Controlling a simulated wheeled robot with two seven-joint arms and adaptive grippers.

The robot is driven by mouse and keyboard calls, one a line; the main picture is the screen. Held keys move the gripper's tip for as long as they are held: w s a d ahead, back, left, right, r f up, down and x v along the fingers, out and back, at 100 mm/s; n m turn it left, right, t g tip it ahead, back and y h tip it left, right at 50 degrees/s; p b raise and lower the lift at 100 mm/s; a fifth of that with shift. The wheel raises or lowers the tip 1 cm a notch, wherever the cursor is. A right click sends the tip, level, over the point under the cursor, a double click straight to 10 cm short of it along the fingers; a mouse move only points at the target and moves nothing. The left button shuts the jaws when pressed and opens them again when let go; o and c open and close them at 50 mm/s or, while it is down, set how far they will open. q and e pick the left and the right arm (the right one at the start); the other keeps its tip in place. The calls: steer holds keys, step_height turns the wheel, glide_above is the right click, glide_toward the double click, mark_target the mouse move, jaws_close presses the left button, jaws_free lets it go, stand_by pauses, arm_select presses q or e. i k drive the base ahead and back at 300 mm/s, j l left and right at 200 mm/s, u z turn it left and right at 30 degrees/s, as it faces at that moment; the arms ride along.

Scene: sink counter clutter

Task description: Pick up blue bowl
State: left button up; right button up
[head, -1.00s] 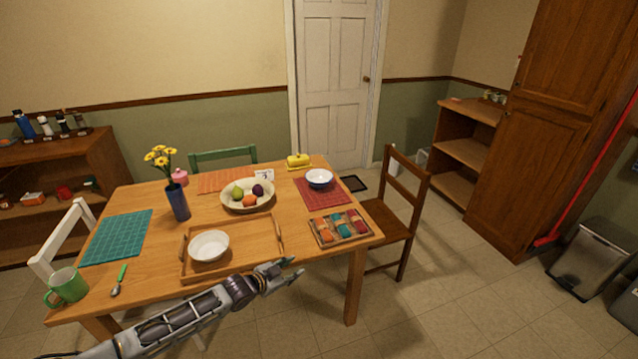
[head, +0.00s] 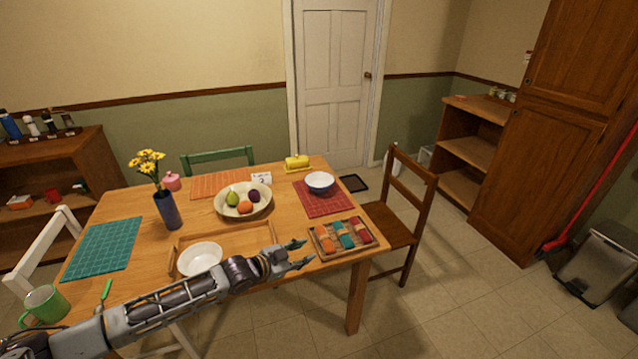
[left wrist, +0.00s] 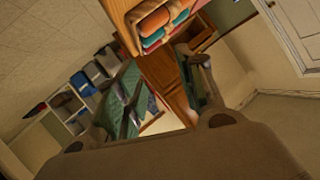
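The blue bowl (head: 319,182), blue outside and white inside, stands upright on the red placemat (head: 318,204) at the table's right end in the head view. My left gripper (head: 303,254) is at the table's front edge, nearer to me than the bowl and a little to its left in the picture. Its fingers are apart with nothing between them. It is clear of the bowl, with the napkin tray (head: 342,239) close to its right. The bowl cannot be made out in the left wrist view. My right gripper is not in view.
A fruit bowl (head: 228,208), a yellow butter dish (head: 297,162) and a blue flower vase (head: 168,210) stand nearby. A wooden chair (head: 392,222) is at the table's right side.

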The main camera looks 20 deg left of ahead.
mark_target(319, 182)
steer(key=i+j, duration=0.2)
steer(key=i, duration=0.15)
steer(key=i+j, duration=0.15)
steer(key=i, duration=0.2)
steer(key=i+j, duration=0.2)
steer(key=i, duration=0.2)
